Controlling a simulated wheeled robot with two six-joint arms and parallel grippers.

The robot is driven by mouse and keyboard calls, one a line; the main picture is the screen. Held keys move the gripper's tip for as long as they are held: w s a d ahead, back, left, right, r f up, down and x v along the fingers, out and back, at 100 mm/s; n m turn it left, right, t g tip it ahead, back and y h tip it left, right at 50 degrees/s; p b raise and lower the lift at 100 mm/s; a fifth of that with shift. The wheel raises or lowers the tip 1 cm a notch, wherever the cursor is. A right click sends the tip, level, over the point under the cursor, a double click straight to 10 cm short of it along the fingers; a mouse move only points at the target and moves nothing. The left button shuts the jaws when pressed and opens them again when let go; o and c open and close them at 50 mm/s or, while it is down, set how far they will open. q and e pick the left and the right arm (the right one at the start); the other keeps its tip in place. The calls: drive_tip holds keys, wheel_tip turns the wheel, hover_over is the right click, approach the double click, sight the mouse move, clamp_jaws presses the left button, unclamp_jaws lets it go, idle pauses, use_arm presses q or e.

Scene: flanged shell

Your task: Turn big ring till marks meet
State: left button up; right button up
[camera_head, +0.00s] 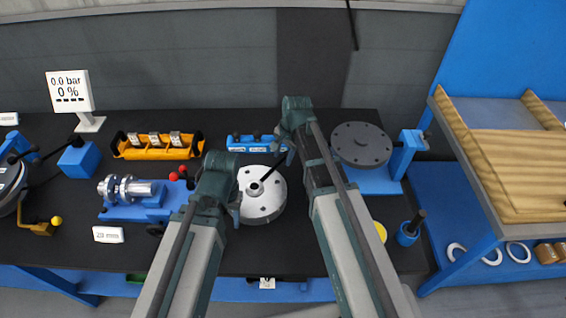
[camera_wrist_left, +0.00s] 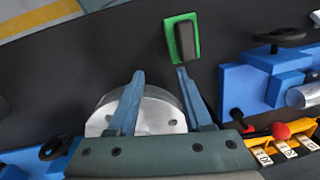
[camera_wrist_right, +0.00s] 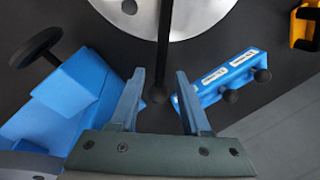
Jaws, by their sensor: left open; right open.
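The big ring appears to be the silver flanged disc (camera_head: 262,208) with bolt holes, lying on the black table in the middle of the head view. A black bar (camera_head: 272,167) runs from its hub toward my right gripper (camera_head: 288,142). In the right wrist view the bar (camera_wrist_right: 165,45) ends in a ball between the open fingers, apparently untouched. My left gripper (camera_head: 234,198) is open at the disc's left edge; in the left wrist view the disc (camera_wrist_left: 160,115) shows between and behind its fingers. I cannot make out any marks.
A blue vise-like fixture (camera_head: 145,208) stands left. An orange tray (camera_head: 158,149) and a blue rack (camera_head: 248,144) lie behind. A dark grey flange (camera_head: 362,145) on a blue stand is to the right. A green-and-black block (camera_wrist_left: 182,40) lies near the disc.

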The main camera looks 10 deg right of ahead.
drive_tip(key=shift+f, duration=0.2)
drive_tip(key=shift+c, duration=0.2)
clamp_jaws()
idle(1.2)
